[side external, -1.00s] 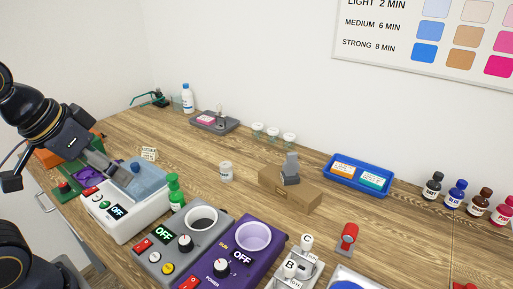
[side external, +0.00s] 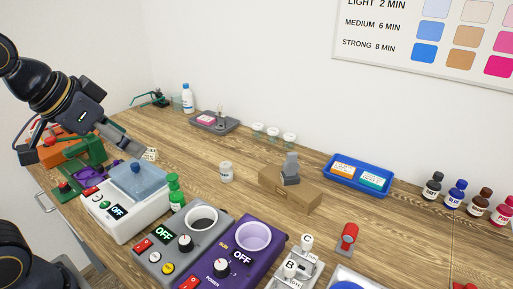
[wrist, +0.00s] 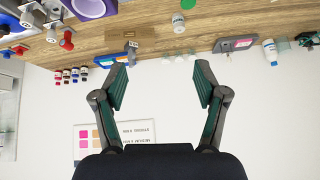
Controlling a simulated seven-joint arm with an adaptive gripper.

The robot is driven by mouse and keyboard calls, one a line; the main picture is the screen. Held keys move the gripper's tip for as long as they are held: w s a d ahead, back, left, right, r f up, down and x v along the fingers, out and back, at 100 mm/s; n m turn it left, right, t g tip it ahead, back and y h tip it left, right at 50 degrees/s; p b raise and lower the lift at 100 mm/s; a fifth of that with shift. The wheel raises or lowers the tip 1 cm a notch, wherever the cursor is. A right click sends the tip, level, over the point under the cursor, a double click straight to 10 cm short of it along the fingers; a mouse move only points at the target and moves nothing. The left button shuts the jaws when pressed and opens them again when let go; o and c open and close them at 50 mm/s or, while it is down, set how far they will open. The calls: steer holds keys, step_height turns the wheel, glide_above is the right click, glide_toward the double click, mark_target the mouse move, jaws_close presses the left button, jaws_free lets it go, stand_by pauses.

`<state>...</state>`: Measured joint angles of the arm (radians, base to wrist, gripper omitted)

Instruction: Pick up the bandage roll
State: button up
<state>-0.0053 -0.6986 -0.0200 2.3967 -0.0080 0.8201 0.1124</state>
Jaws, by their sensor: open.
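A small white cylinder with a pale label (side external: 226,173) stands upright on the wooden bench, left of the cardboard box. It may be the bandage roll, but I cannot tell for sure; nothing else in view is clearly a roll. It also shows near the top of the wrist view (wrist: 178,25). My gripper (side external: 142,152) is in the air above the white machine with the blue lid, left of the cylinder and apart from it. In the wrist view my gripper (wrist: 163,65) has its fingers spread, with nothing between them.
The white machine (side external: 124,215), a green bottle (side external: 175,192), a grey device (side external: 170,250) and a purple device (side external: 233,262) stand in front. A cardboard box (side external: 290,190) and a blue tray (side external: 358,176) are to the right. Bare bench surrounds the white cylinder.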

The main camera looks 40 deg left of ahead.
steer(key=w+r+m, duration=0.1)
steer(key=w+r, duration=0.1)
steer(key=w, duration=0.6)
steer(key=g, duration=0.3)
glide_above(227, 171)
steer(key=s+a, duration=0.2)
steer(key=s, duration=0.2)
step_height(227, 171, down, 17)
steer(key=shift+n+h, duration=0.3)
steer(key=x, duration=0.9)
steer(key=shift+w+f, duration=0.15)
steer(key=shift+f, duration=0.1)
steer(key=shift+x, duration=3.15)
steer(key=shift+a, duration=0.15)
steer(key=shift+c, duration=0.2)
steer(key=c, duration=1)
